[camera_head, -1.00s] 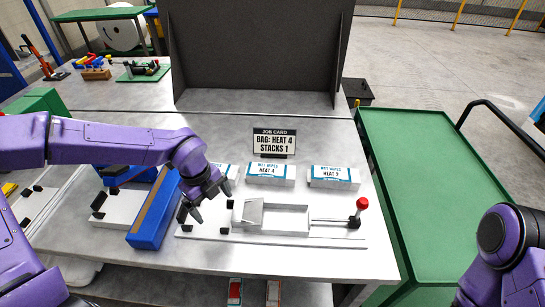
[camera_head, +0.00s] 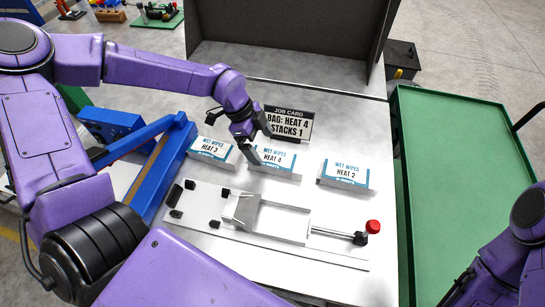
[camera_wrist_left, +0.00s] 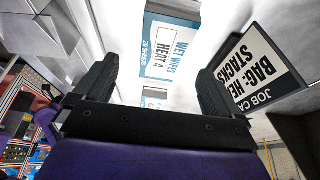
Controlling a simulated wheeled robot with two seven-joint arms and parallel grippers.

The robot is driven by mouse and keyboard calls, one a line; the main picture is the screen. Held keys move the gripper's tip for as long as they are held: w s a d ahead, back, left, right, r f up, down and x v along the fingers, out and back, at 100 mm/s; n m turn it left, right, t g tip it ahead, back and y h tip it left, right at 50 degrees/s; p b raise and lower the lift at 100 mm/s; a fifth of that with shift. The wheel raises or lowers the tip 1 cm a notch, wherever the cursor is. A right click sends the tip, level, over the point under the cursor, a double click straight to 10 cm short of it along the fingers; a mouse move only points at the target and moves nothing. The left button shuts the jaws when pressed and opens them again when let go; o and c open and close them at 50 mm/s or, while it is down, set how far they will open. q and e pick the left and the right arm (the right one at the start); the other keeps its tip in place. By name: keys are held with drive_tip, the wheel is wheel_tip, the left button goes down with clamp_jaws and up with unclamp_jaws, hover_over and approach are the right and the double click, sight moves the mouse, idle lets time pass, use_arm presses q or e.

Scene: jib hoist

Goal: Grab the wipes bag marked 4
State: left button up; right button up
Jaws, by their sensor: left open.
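The white and blue wipes bag marked Heat 4 (camera_head: 274,163) lies flat on the white table between the bags marked Heat 3 (camera_head: 213,152) and Heat 2 (camera_head: 345,175). My left gripper (camera_head: 260,142) is open and empty over the back edge of the Heat 4 bag, hiding part of it. In the left wrist view the Heat 4 bag (camera_wrist_left: 168,48) shows ahead of and between the two dark fingers (camera_wrist_left: 153,85). I cannot tell whether a finger touches it. My right arm shows at the lower right, its gripper out of view.
The job card (camera_head: 288,124), reading Heat 4, stacks 1, stands close behind the gripper. A metal fixture (camera_head: 280,222) with a red-knobbed rod (camera_head: 373,227) lies in front of the bags. A blue frame (camera_head: 165,165) stands left; a green cart (camera_head: 470,190) stands right.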

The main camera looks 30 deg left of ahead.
sight(271, 157)
use_arm(q)
drive_tip(key=p+x, duration=0.1)
drive_tip(key=x, duration=0.4)
drive_tip(key=shift+w+d+f+p, duration=0.1)
drive_tip(key=shift+w+f+p, duration=0.2)
drive_tip(key=shift+p, duration=0.1)
drive_tip(key=shift+d+f, duration=0.1)
drive_tip(key=shift+f, duration=0.1)
drive_tip(key=c, duration=1.1)
drive_tip(key=shift+r, duration=0.15)
